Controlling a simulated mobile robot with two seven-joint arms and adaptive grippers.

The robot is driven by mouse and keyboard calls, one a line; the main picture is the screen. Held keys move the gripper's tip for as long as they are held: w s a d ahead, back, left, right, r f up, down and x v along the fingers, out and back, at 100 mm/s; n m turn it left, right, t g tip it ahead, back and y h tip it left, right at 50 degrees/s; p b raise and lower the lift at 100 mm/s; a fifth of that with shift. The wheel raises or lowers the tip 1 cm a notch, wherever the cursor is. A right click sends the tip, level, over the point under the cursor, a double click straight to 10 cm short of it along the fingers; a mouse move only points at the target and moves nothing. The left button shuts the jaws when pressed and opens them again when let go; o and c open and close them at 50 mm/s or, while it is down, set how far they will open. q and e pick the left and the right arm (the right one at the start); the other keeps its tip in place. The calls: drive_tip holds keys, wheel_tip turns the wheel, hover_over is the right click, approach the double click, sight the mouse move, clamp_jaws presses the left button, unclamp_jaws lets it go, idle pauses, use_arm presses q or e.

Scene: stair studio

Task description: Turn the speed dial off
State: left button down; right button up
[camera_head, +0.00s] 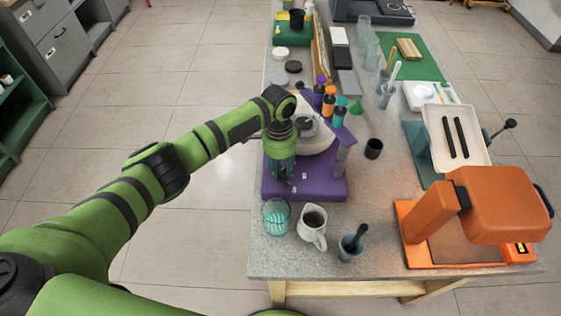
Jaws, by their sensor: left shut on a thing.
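A purple machine with a flat base (328,187) stands near the left edge of the grey worktop, with a pale round part above the base. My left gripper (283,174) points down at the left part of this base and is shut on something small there. It appears to be the speed dial, which the fingers hide, so I cannot see its setting. Small white marks show on the purple base beside the fingers. My right gripper is not in view.
A glass with a teal pattern (277,217), a white jug (312,229) and a grey cup (351,247) stand just in front of the machine. A black cup (373,149) is to its right. A large orange press (500,205) fills the front right.

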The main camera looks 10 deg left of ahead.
sight(280, 167)
use_arm(q)
drive_tip(key=shift+s+f, duration=0.1)
idle(0.5)
drive_tip(key=c, duration=0.9)
unclamp_jaws()
wheel_tip(280, 167, up, 12)
drive_tip(key=w, duration=0.1)
drive_tip(key=shift+a, duration=0.25)
